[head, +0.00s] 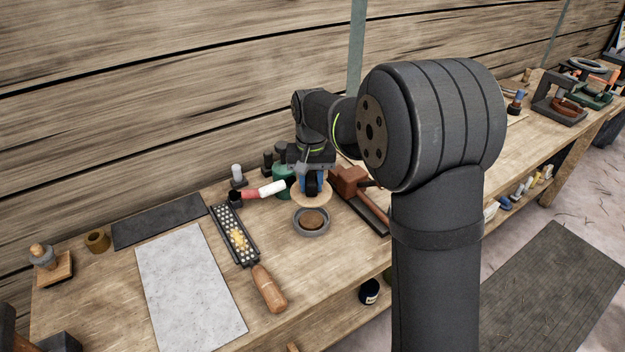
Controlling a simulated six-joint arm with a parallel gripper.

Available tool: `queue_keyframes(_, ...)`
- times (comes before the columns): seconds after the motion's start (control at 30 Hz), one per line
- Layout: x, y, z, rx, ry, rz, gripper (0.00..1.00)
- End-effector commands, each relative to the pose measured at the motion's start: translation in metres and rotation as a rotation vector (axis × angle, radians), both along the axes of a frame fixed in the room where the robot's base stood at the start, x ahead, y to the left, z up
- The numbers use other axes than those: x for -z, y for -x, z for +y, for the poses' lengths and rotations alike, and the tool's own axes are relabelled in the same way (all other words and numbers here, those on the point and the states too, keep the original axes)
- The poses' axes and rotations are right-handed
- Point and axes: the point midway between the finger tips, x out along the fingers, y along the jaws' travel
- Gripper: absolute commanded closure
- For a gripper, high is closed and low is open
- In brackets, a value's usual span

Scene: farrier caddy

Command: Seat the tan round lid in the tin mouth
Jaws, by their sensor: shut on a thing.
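The tan round lid (299,198) is under my gripper (312,188) in the head view. My gripper is shut on the lid from above, and its dark and blue fingers hide the middle of the lid. The tin (311,233) is a low grey round container on the bench, just in front of the lid. Its mouth is open and shows brown contents inside. The lid is behind the tin mouth in the picture, not over its middle. I cannot tell its exact height above the bench.
A rasp with a wooden handle (269,290) lies left of the tin. A red and white cylinder (264,190) and a green container (284,180) are close to the gripper's left. A wooden mallet (349,180) is at its right. Bench in front of the tin is clear.

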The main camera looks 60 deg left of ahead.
Motion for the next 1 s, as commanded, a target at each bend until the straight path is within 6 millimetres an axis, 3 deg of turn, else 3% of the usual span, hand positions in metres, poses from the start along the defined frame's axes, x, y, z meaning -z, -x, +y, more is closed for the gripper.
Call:
queue_keyframes(0.5, 0.042, 0.000, 0.000, 0.000, 0.001, 0.001, 1.00)
queue_keyframes(1.0, 0.048, 0.000, 0.000, 0.000, 0.001, 0.001, 1.00)
